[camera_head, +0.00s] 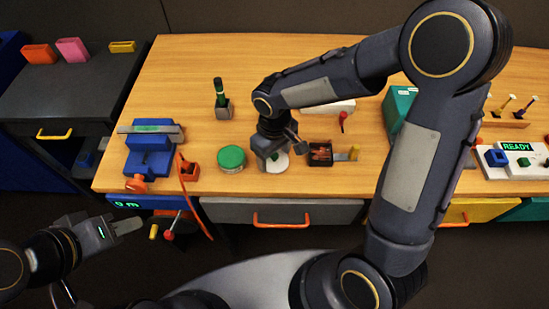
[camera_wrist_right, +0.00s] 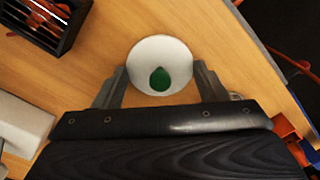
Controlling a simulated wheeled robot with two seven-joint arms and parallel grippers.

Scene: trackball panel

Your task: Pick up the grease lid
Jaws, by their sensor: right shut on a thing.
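A white round lid with a green drop-shaped patch on its face (camera_wrist_right: 160,66) is between the fingers of my right gripper (camera_wrist_right: 160,84) in the right wrist view. The fingers hold it at its two sides. In the head view my right gripper (camera_head: 272,160) points down at the tabletop, and the white lid (camera_head: 277,163) shows partly under it. I cannot tell whether the lid touches the table. A round tin with a green top (camera_head: 231,158) stands just left of the gripper. My left gripper (camera_head: 122,226) is in front of the bench at lower left, away from the lid.
A blue vise (camera_head: 150,158) stands on the left of the wooden bench (camera_head: 190,90). A green bottle in a holder (camera_head: 221,100) is behind the tin. A dark slotted box (camera_head: 321,153) is right of my right gripper. The back left of the bench is clear.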

